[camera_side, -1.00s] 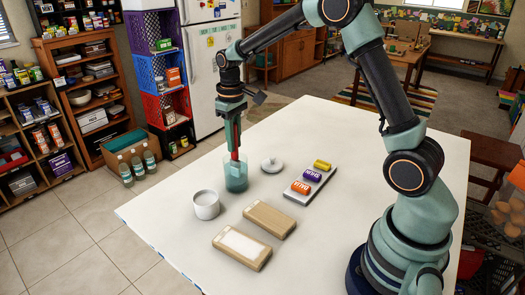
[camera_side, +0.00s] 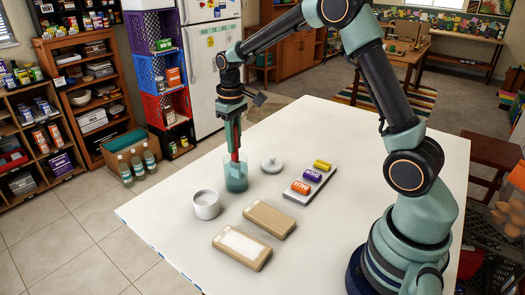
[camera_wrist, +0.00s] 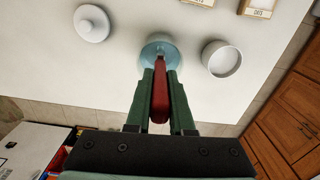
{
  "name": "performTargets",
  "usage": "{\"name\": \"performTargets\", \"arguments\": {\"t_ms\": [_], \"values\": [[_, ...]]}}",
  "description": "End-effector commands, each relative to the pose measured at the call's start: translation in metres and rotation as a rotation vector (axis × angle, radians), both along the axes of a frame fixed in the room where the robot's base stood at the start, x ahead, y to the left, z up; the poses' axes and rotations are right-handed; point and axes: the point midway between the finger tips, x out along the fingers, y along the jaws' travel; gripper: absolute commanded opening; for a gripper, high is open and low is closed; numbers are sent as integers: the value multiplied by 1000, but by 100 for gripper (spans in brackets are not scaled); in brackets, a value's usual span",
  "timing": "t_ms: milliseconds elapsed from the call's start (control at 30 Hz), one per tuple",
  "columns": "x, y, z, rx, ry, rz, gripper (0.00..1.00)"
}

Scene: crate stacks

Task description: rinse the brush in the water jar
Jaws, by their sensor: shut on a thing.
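My gripper (camera_side: 233,120) is shut on a red-handled brush (camera_side: 235,142) above the water jar. The brush points down, and its lower end is inside the jar. The water jar (camera_side: 236,178) is clear with blue-green water and stands near the far left part of the white table. In the wrist view, the red brush handle (camera_wrist: 160,92) sits between my green fingers (camera_wrist: 160,85), with its far end in the jar (camera_wrist: 151,44). The bristles are hidden, so I cannot tell how deep they reach.
A white cup (camera_side: 206,205) stands left of the jar, and a white lid (camera_side: 271,166) lies to its right. A tray (camera_side: 296,195) holds orange, purple and yellow blocks. Two tan boxes (camera_side: 269,219) (camera_side: 241,247) lie nearer the front. The table's right side is clear.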

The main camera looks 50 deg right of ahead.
Motion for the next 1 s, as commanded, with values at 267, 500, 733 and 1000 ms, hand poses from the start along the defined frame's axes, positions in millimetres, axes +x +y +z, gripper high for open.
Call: {"name": "performTargets", "arguments": {"t_ms": [267, 500, 733, 1000], "values": [[0, 0, -3, 0, 0, 0, 0], [0, 0, -6, 0, 0, 0, 0], [0, 0, -6, 0, 0, 0, 0], [0, 0, -7, 0, 0, 0, 0]]}}
